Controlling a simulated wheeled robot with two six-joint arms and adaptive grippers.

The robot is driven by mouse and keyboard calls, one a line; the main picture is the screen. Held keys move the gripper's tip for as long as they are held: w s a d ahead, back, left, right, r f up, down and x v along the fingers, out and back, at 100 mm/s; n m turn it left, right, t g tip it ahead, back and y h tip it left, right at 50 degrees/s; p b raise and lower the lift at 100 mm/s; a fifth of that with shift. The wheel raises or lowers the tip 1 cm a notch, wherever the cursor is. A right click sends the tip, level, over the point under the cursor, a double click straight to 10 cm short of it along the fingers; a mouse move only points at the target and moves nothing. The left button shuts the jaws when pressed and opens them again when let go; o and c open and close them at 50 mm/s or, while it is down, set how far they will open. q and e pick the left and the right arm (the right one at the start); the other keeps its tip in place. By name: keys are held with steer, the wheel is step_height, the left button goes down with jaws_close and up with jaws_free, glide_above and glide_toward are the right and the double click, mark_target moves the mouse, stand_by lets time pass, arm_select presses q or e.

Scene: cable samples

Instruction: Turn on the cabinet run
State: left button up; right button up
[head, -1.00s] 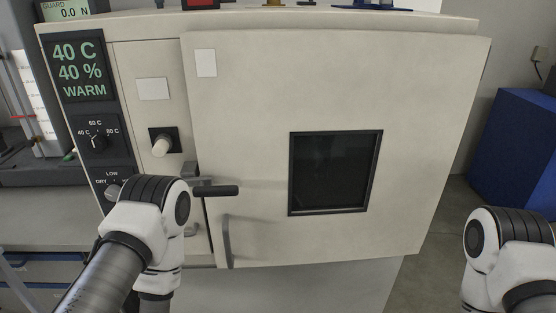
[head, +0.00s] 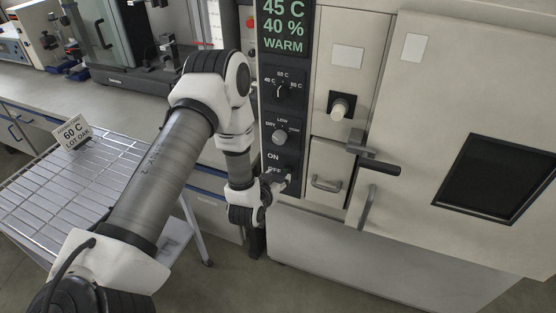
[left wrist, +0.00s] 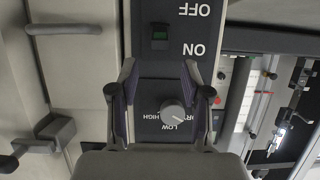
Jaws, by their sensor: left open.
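The cabinet (head: 415,100) has a dark control panel with a lit display (head: 284,28) reading 45 C, 40 %, WARM. Below are a temperature dial (head: 282,91), a DRY/LOW/HIGH knob (head: 279,137) and ON and OFF labels. My left gripper (head: 284,182) is at the panel's lower end, by the OFF label, partly hidden by its wrist. In the left wrist view, upside down, its fingers (left wrist: 160,80) are apart and empty, with the knob (left wrist: 172,112) between them in the picture. The switch (left wrist: 160,36), with a green part, lies beyond the fingertips beside the labels. My right gripper is out of view.
A dark door handle (head: 378,167) and a drawer handle (head: 327,184) stick out right of the panel. A wire rack cart (head: 75,185) with a "60 C LOT OAK" card (head: 72,132) stands at left. A bench (head: 110,90) with instruments runs behind.

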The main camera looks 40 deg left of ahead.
mark_target(284, 172)
arm_select(q)
steer(key=x, duration=0.4)
steer(key=p+x, duration=0.1)
steer(key=x, duration=0.2)
steer(key=shift+a+f, duration=0.25)
steer(key=shift+f, duration=0.1)
steer(key=shift+w+d, duration=0.1)
steer(key=shift+d, duration=0.25)
steer(key=shift+a, duration=0.15)
jaws_close()
